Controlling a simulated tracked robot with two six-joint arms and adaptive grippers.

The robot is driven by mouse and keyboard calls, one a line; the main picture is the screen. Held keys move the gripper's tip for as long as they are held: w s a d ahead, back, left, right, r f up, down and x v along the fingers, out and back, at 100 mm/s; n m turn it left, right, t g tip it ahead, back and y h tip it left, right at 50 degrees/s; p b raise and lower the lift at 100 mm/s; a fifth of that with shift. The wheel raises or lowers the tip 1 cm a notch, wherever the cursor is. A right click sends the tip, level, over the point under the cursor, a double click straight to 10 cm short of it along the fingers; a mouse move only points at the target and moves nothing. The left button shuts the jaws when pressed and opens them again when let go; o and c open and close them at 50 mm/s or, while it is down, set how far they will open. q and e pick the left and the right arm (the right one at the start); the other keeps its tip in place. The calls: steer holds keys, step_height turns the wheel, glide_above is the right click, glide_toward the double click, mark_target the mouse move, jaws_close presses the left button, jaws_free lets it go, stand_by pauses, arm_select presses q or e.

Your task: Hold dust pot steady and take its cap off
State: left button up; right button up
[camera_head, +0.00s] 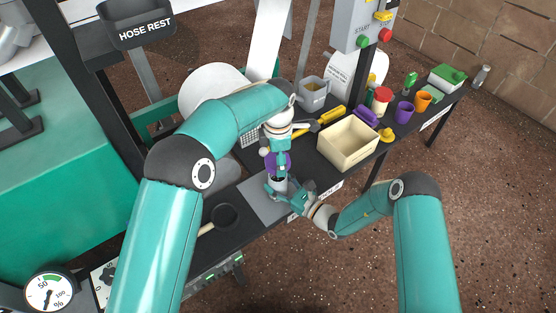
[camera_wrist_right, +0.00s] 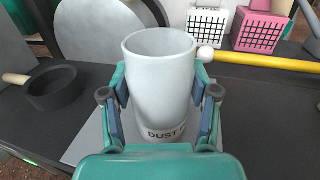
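The dust pot (camera_wrist_right: 160,85) is a pale grey cylinder with a dark "DUST" label low on its side. In the right wrist view its top is open, with no cap on it. My right gripper (camera_wrist_right: 160,95) has its fingers against both sides of the pot; in the head view the pot (camera_head: 279,184) is mostly hidden between the grippers. My left gripper (camera_head: 279,152) points down above the pot and is shut on a purple cap (camera_head: 272,163). The cap is partly hidden by the fingers.
The pot stands on a grey mat (camera_head: 258,201) on the dark bench. A dark round pan (camera_head: 224,216) lies to its left. A cream bin (camera_head: 347,146) stands to the right, with a yellow-handled tool (camera_head: 330,116) behind. Purple and orange cups (camera_head: 404,112) stand farther right.

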steer(key=shift+o, duration=1.1)
